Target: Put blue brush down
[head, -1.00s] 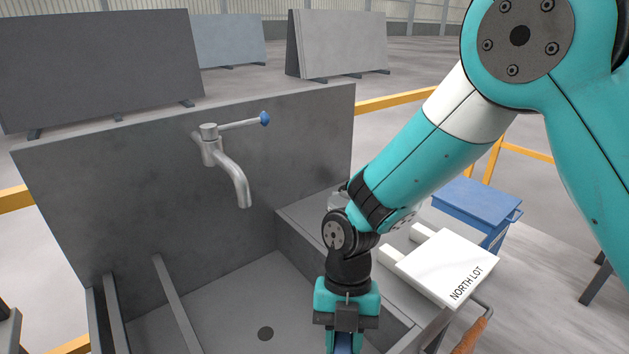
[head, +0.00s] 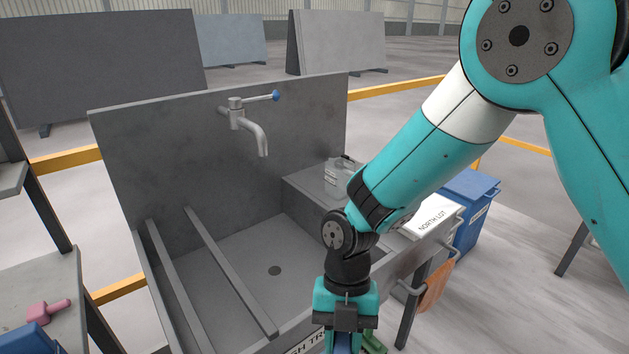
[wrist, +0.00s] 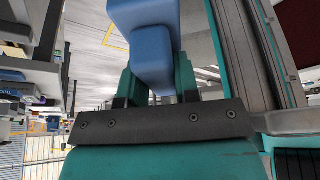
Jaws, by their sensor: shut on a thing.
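The blue brush (wrist: 150,55) shows large in the wrist view, its blue body clamped between the teal fingers of my gripper (wrist: 158,75). In the head view my gripper (head: 344,340) hangs at the bottom edge, with a sliver of blue between its fingers. The fingertips and most of the brush are cut off below the picture. The brush appears to be held in the air; what lies directly beneath it is not visible.
A grey stone trough (head: 235,240) with a tap (head: 240,120) lies ahead. A grey shelf stand (head: 70,280) on the left carries a pink tool (head: 47,310) and a blue object (head: 30,340).

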